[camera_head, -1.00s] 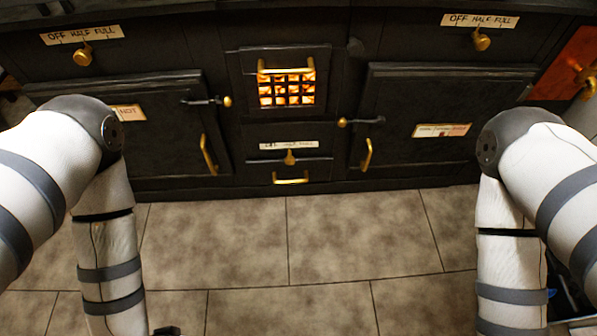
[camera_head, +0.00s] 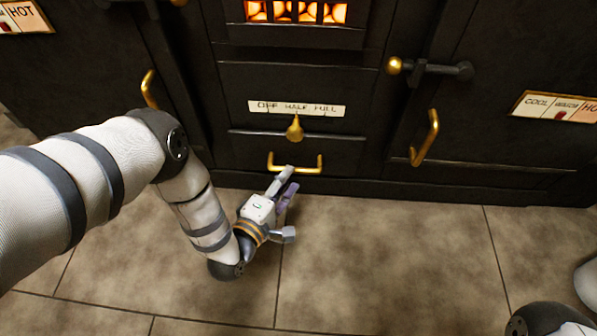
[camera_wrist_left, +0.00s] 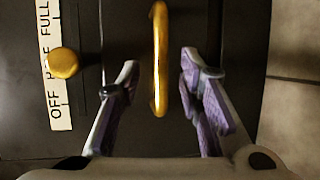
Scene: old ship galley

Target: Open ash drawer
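The ash drawer (camera_head: 345,155) is the low black panel at the bottom middle of the stove in the head view, and it looks shut flush. Its brass bar handle (camera_head: 312,170) also shows in the wrist view (camera_wrist_left: 160,60). My left gripper (camera_head: 288,181) is at the handle, just in front of the stove and low over the floor. In the wrist view its purple-padded fingers (camera_wrist_left: 160,68) are open, one on each side of the handle, with gaps between them and the bar. My right gripper is out of view.
A brass knob (camera_head: 295,128) and an OFF/HALF/FULL label (camera_head: 296,108) sit above the drawer. The glowing grate (camera_head: 295,12) is higher up. Oven doors with brass handles (camera_head: 425,138) flank the drawer. The tiled floor (camera_head: 390,250) in front is clear.

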